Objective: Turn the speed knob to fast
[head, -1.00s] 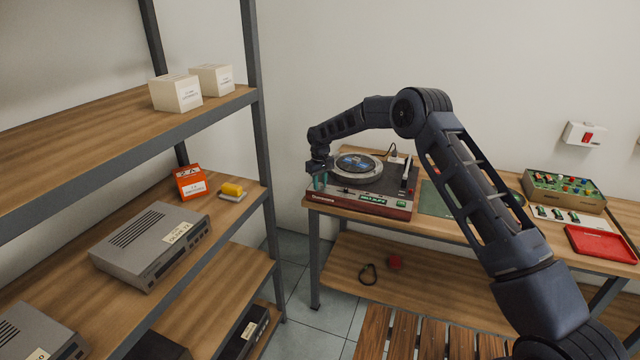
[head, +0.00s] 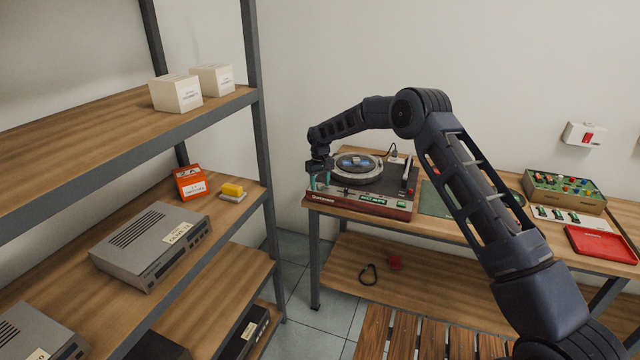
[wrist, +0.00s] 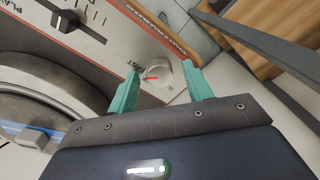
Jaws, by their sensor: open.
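The turntable (head: 378,206) stands at the left end of the workbench, with a round platter (head: 357,167) and a record on it. In the wrist view the speed knob (wrist: 162,73) is a round, pale knob with a red pointer line, at the corner of the deck. The word FAST is printed next to it. My gripper (wrist: 160,78) is open, its two teal fingers on either side of the knob. I cannot tell whether they touch it. In the head view my gripper (head: 320,182) is over the deck's left front corner, and the knob is hidden there.
A black slider (wrist: 66,20) on the deck and the platter (wrist: 40,112) lie close to the gripper in the wrist view. A metal shelf (head: 262,150) stands left of the bench. A green mat (head: 436,200) and a red tray (head: 602,243) lie further right.

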